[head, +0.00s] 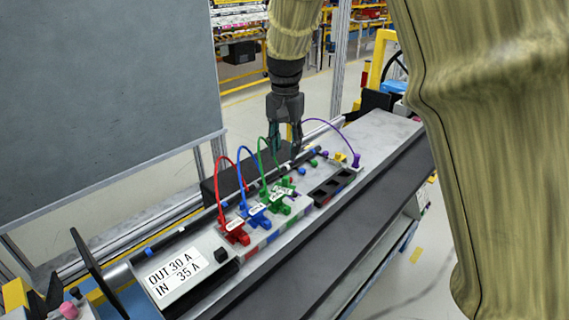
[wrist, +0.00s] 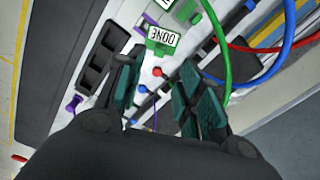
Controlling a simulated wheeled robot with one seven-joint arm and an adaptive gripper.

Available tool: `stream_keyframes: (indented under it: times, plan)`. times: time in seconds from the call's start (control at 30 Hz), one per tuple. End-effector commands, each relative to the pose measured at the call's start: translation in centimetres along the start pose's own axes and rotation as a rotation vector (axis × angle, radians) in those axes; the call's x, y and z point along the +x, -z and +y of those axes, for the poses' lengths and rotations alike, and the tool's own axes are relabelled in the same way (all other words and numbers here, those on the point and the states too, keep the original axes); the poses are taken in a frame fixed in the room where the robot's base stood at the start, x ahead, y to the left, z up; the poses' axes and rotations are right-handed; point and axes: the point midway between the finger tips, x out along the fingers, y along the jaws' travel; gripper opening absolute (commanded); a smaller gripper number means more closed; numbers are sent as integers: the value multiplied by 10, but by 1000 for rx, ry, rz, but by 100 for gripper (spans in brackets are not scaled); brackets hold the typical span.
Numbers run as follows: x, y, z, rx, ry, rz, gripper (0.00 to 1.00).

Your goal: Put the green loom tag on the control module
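A green tag (wrist: 163,42) with a white "DONE" label shows in the wrist view, just beyond my fingertips. It lies on the pale surface beside the green connector, and I see no finger on it. My gripper (wrist: 160,76) is open, with teal fingers apart and nothing held between them. In the head view my gripper (head: 284,148) points down above the far side of the bench, behind the green cable (head: 262,155). A grey unit (head: 180,276) marked "OUT 30 A / IN 35 A" is at the near left; I cannot tell whether it is the control module.
Red (head: 221,180) and blue (head: 241,175) cables arch up from labelled connectors. A purple cable (head: 330,122) arches at the right. A black slotted holder (head: 333,187) lies on the bench. A dark pipe (head: 180,231) runs along it. A large grey panel (head: 105,110) stands at left.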

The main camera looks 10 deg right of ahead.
Motion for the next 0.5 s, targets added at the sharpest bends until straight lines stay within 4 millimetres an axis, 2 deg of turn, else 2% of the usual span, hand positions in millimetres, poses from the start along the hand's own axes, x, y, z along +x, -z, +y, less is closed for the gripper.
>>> stream_keyframes:
  times: [0.2,0.5]
  plan:
    - [-16,0,0,0,0,0,37]
    - [-19,0,0,0,0,-1,37]
